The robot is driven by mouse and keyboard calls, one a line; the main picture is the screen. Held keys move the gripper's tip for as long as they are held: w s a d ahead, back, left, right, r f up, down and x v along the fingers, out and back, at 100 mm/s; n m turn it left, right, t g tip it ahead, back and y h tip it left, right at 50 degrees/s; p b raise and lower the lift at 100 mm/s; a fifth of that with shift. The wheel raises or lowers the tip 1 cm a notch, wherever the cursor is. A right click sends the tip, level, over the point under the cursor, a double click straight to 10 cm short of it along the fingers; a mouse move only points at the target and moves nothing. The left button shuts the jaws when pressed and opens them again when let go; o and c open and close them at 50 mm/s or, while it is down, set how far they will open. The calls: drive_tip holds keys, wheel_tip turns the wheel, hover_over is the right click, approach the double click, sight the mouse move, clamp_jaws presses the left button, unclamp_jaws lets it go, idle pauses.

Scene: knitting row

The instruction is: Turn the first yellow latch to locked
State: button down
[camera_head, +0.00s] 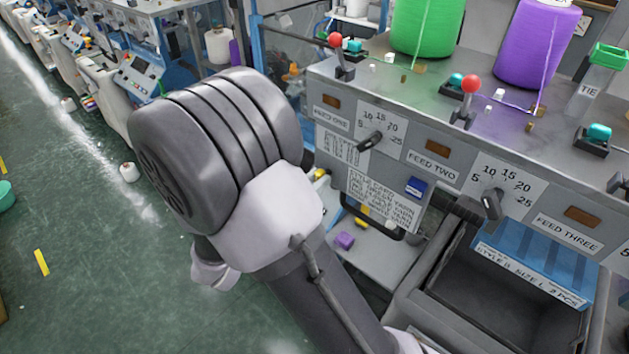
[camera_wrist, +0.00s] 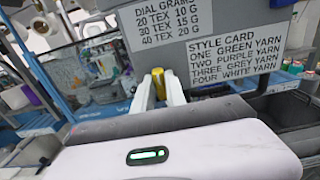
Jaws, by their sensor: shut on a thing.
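In the wrist view my gripper (camera_wrist: 158,92) has its two pale fingers closed around a small upright yellow latch (camera_wrist: 158,80). The latch is in front of the grey panel, under the dial card and left of the style card (camera_wrist: 233,62). Its base is hidden by my wrist, so I cannot tell its setting. In the head view my arm hides the gripper. A yellow piece (camera_head: 320,174) shows just right of my arm, below the panel. A second yellow piece (camera_head: 362,209) is farther right, by a dark curved handle.
The grey panel (camera_head: 420,185) carries dials and red-knobbed levers, with green (camera_head: 428,25) and purple (camera_head: 537,45) yarn cones above. A grey open bin (camera_head: 500,300) stands at lower right. A purple block (camera_head: 344,240) lies on the shelf below.

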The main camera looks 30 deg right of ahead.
drive_tip(key=shift+m, duration=0.3)
drive_tip(key=m+b, duration=1)
drive_tip(key=m, duration=0.1)
drive_tip(key=m+b, duration=0.5)
drive_tip(key=m, duration=0.1)
drive_tip(key=shift+s+d+f+b, duration=0.1)
drive_tip(key=shift+s+f+b, duration=0.15)
drive_tip(key=shift+f+b, duration=0.15)
drive_tip(key=shift+r+m, duration=0.15)
drive_tip(key=shift+m, duration=0.15)
drive_tip(key=c, duration=1.4)
unclamp_jaws()
